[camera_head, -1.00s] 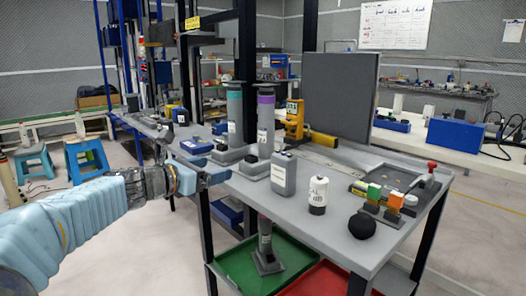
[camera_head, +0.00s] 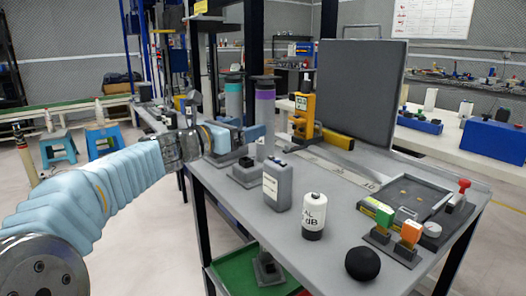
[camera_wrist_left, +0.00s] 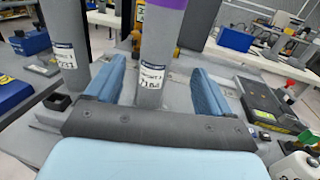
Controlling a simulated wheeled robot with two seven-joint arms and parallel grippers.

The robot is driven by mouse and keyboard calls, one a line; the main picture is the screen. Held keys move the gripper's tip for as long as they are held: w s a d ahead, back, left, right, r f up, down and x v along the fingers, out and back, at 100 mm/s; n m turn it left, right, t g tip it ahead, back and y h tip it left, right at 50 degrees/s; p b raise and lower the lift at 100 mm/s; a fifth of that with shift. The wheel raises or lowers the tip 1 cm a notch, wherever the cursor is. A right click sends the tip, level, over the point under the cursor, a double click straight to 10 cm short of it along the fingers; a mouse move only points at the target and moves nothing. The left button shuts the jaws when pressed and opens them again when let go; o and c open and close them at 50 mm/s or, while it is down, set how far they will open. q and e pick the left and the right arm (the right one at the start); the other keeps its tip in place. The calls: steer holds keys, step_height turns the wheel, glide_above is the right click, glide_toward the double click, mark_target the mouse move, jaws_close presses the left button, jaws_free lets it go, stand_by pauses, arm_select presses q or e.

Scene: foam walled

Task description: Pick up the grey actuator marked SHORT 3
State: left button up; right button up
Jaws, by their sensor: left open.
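A grey actuator with a purple band (camera_head: 265,107) stands upright on the grey table; it also shows in the left wrist view (camera_wrist_left: 152,60). A grey actuator with a teal band (camera_head: 233,100) stands behind it to the left. Both carry white labels, too small to read surely. My left gripper (camera_head: 247,135) is open at the purple-banded actuator. In the left wrist view, this actuator stands between the two blue fingers (camera_wrist_left: 155,68), with gaps on both sides. A third grey actuator (camera_head: 266,266) is partly visible on the lower shelf. My right gripper is out of view.
A grey bottle (camera_head: 277,188), a white canister (camera_head: 314,217) and a black ball (camera_head: 362,263) stand on the near table. A yellow device (camera_head: 303,115) and a grey panel (camera_head: 358,90) stand behind. A tray (camera_head: 412,192) is at the right.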

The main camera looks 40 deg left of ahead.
mark_target(269, 117)
arm_select(q)
steer(key=w, duration=0.3)
steer(key=w+p, duration=0.1)
steer(key=w, duration=0.5)
steer(key=shift+w+d+r, duration=0.1)
steer(key=shift+w+r, duration=0.15)
steer(key=shift+w, duration=0.1)
jaws_close()
steer(key=shift+r, duration=0.1)
